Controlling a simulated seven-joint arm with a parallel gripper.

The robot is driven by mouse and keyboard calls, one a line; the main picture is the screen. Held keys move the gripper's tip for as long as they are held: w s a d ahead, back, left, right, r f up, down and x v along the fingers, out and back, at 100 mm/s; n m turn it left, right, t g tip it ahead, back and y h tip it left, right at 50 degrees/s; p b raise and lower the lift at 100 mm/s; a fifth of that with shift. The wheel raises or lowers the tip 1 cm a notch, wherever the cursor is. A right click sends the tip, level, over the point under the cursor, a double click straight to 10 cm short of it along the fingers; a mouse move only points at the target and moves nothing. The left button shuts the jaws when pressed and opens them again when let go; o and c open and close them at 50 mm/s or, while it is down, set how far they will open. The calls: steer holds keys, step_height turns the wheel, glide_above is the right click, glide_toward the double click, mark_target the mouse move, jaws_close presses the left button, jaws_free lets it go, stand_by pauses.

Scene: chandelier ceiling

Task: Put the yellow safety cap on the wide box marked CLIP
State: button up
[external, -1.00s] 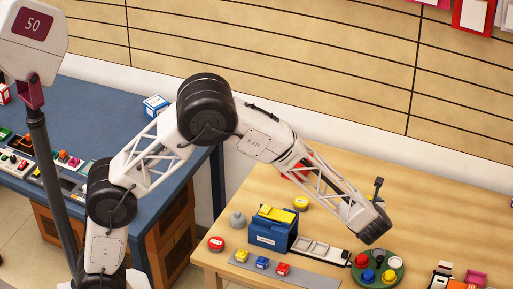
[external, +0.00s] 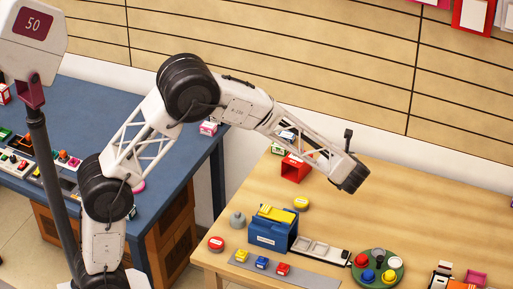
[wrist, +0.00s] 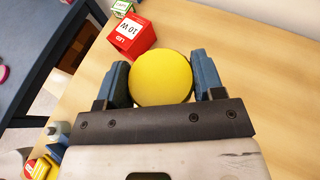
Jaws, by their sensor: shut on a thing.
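My gripper (wrist: 161,82) is shut on a round yellow cap (wrist: 160,78), with a blue-grey finger on each side of it. I cannot make out a box marked CLIP in either view. A white box with green edges (wrist: 123,8) stands at the top of the wrist view, its lettering too small to read.
A red box marked LED 10 W (wrist: 132,37) stands just beyond the cap, left. A blue box with a yellow top (external: 270,236), a green round tray (external: 377,281) of coloured knobs and a grey strip (external: 240,268) are nearer.

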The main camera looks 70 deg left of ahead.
steer(key=s+a+n+g, duration=0.2)
steer(key=s+a, duration=0.4)
steer(key=a, duration=0.6)
steer(key=s+a+n+g, duration=0.2)
steer(key=s+a, duration=0.5)
steer(key=a, duration=0.6)
steer(key=s+a+n+g, duration=0.2)
steer(key=s+a, duration=0.4)
steer(key=a, duration=0.6)
steer(key=s+a+n+g+h, duration=0.1)
steer(key=s+a+n+g, duration=0.1)
steer(key=s+a, duration=0.65)
steer(key=s+a+n+g+h, duration=0.15)
steer(key=s+a, duration=0.45)
steer(key=s, duration=0.6)
steer(key=s+a+n+g+h, duration=0.1)
steer(key=s+a+g, duration=0.2)
steer(key=s+a, duration=0.6)
steer(key=shift+t+y, duration=0.35)
steer(key=f, duration=0.1)
steer(key=s+d+f, duration=0.1)
steer(key=f, duration=0.3)
steer(key=shift+s+d, duration=0.25)
steer(key=shift+d, duration=0.15)
steer(key=shift+a, duration=0.1)
